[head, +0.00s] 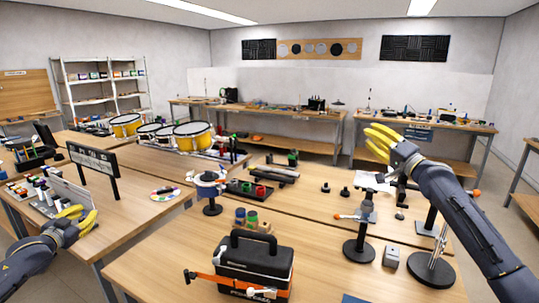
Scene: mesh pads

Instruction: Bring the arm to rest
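My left gripper (88,211) has yellow fingers and is low at the left of the head view. It is over the left table's front edge, close to the small items there. Its fingers look spread apart, with nothing seen between them. My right gripper (368,139) is raised at the right, its dark forearm coming up from the lower right corner. Its yellow fingers point left and look spread, with nothing seen in them. It appears above the back of the right table, in front of the far benches. Its height over the table cannot be told.
A black toolbox (254,262) with an orange clamp (225,284) stands at the front table's edge. A sign (94,166) and a paint palette (165,194) are near my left gripper. Yellow drums (193,138) stand behind.

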